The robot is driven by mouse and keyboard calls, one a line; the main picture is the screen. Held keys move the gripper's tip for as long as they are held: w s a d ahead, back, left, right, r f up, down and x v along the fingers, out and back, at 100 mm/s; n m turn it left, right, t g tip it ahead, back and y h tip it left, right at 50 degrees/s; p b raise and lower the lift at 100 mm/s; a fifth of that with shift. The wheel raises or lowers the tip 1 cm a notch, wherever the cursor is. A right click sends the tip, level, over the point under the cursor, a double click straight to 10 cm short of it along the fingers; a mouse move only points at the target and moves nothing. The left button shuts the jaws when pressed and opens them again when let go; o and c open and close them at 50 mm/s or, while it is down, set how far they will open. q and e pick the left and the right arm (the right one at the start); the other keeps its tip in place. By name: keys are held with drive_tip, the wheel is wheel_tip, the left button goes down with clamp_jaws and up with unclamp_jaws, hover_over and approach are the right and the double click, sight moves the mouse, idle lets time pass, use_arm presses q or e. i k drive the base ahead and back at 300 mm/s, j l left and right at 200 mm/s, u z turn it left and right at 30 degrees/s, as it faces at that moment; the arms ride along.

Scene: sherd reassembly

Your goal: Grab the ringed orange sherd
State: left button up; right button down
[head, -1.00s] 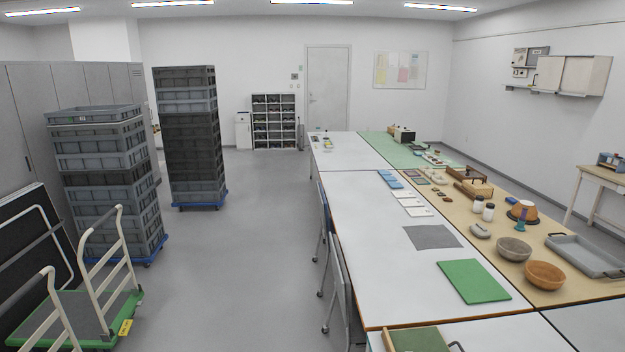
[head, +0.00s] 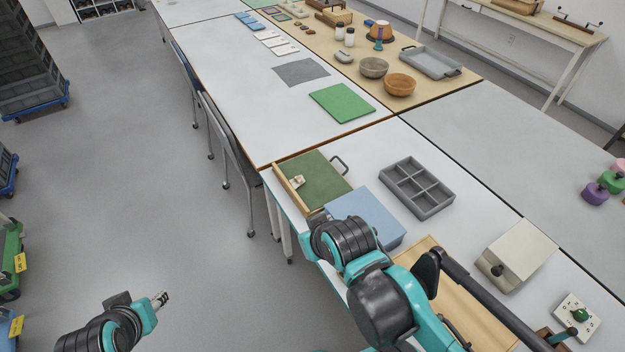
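I cannot make out a ringed orange sherd in the head view. A small pale piece (head: 297,181), too small to tell more of, lies at the left side of a green-lined wooden tray (head: 322,176). My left gripper (head: 162,299) is low at the left, over the floor and away from the tables; its fingers are too small to tell open from shut. My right arm reaches over the near table beside a blue pad or box; its fingers are not visible, and the arm covers part of the table.
A grey compartment tray (head: 417,187), a blue box (head: 366,220) and a beige box (head: 516,249) stand on the near table. Beyond are a green mat (head: 341,102), a grey mat (head: 300,72) and an orange-brown bowl (head: 399,85). Chairs (head: 228,150) line the tables' left edge.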

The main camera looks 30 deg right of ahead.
sight(299, 181)
drive_tip(key=z, duration=0.75)
drive_tip(key=i+j+z, duration=0.15)
drive_tip(key=i+z, duration=0.15)
drive_tip(key=z, duration=0.15)
drive_tip(key=i+j+z, duration=0.25)
drive_tip(key=z, duration=0.2)
drive_tip(key=i+j+z, duration=0.2)
drive_tip(key=j+z, duration=0.25)
drive_tip(key=l, duration=0.15)
